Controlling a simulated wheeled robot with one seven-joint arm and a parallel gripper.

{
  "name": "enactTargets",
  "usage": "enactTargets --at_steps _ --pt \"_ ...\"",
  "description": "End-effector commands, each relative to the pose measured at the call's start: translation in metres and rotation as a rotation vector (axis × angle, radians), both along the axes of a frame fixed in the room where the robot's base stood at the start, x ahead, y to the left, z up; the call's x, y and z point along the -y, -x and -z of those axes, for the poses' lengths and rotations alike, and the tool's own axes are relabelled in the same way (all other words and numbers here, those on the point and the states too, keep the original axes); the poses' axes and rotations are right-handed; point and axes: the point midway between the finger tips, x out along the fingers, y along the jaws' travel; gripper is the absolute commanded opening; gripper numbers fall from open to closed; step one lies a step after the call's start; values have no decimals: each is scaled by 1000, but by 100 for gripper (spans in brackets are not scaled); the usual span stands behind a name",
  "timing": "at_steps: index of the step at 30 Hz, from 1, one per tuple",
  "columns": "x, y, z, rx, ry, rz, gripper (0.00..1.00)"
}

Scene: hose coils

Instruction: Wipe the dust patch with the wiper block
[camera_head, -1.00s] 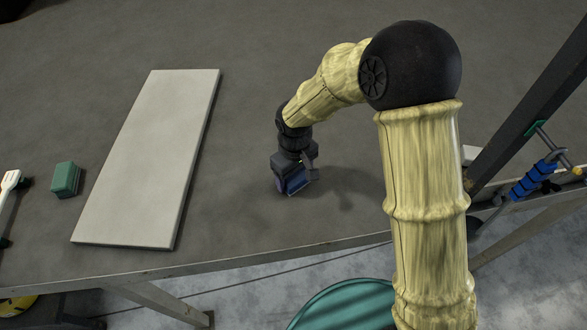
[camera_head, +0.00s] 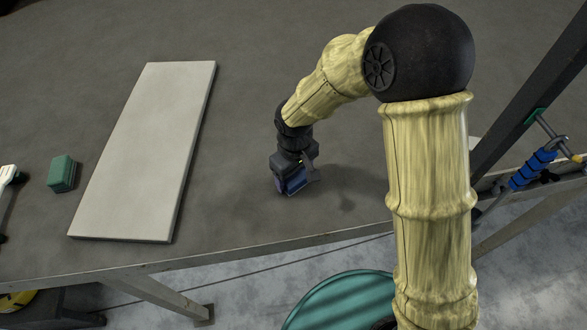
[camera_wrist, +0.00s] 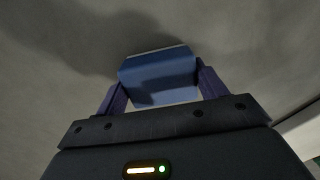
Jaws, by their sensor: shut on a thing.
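My gripper (camera_head: 293,186) is low over the grey table, right of the white board. It is shut on a blue block, which I take to be the wiper block (camera_wrist: 158,78). In the wrist view the block sits between the two purple-dark fingers, close to the table surface. I cannot tell whether the block touches the table. In the wrist view dark areas lie on the table around the block; I cannot tell whether they are shadow or dust. No clear dust patch shows in the head view.
A white board (camera_head: 150,150) lies flat on the table (camera_head: 245,215) at left. A green block (camera_head: 62,173) sits left of it, with a white-handled tool (camera_head: 8,178) at the edge. A dark post (camera_head: 530,90) and a blue-handled tool (camera_head: 532,170) stand at right. A teal round object (camera_head: 340,302) is below the table.

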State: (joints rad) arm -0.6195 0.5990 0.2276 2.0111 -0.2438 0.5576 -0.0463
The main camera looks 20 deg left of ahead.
Motion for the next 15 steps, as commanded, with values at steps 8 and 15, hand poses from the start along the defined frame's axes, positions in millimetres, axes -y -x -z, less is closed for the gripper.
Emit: enactTargets --at_steps 8,15 --pt "9 16 0 0 -1 0 52" --pt "10 16 -1 0 -1 1 52"
